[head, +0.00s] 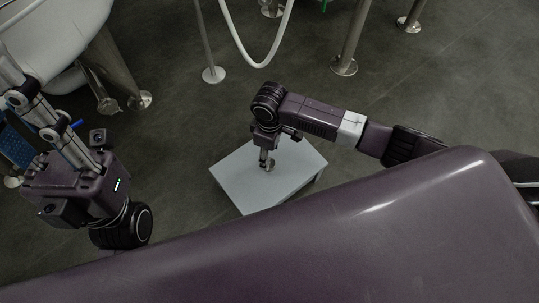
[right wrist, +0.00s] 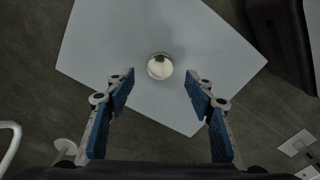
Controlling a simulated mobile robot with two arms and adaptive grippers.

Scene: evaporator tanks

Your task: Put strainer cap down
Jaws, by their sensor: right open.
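The strainer cap (right wrist: 160,66) is a small round, shiny metal piece on the pale table top in the right wrist view. It shows small in the head view (head: 270,165), close beside my right gripper. My right gripper (head: 267,160) points down over the table. In the right wrist view its blue-padded fingers (right wrist: 160,80) are spread, with a gap on both sides of the cap and no contact seen. My left gripper (head: 18,120) is at the left edge of the head view, by the tank. Its fingertips are partly cut off, so its opening is unclear.
The low pale grey table (head: 235,180) has bare room around the cap. A large white tank (head: 50,30) on metal legs stands at upper left. More metal legs (head: 350,40) and a hanging white hose (head: 262,62) are behind the table. My purple body fills the front.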

